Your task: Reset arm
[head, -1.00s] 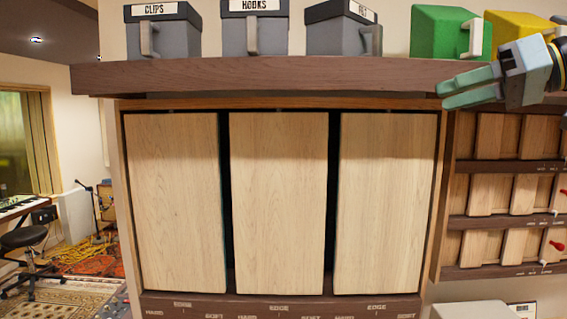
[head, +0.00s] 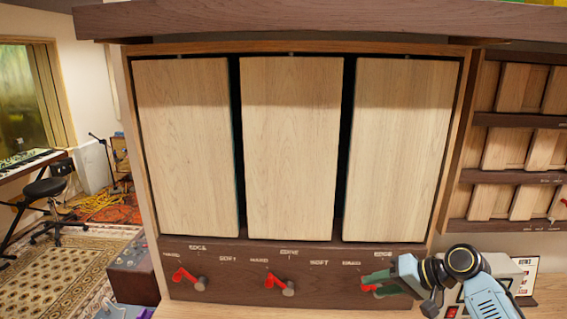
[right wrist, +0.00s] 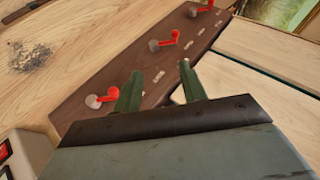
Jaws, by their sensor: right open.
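My right gripper (head: 374,282) is at the lower right of the head view, in front of the dark control strip below the wooden panels. Its green fingers are at the rightmost red lever (head: 366,288), which they partly cover. In the right wrist view the two fingers (right wrist: 158,85) stand apart with nothing between them. The nearest red lever (right wrist: 104,98) shows just left of the left finger; I cannot tell whether they touch. My left gripper is not in view.
Three upright wooden panels (head: 290,150) stand in a cabinet frame above the strip. Two more red levers, the left (head: 187,279) and the middle (head: 279,284), sit on the strip. A shelf (head: 300,22) overhangs the top.

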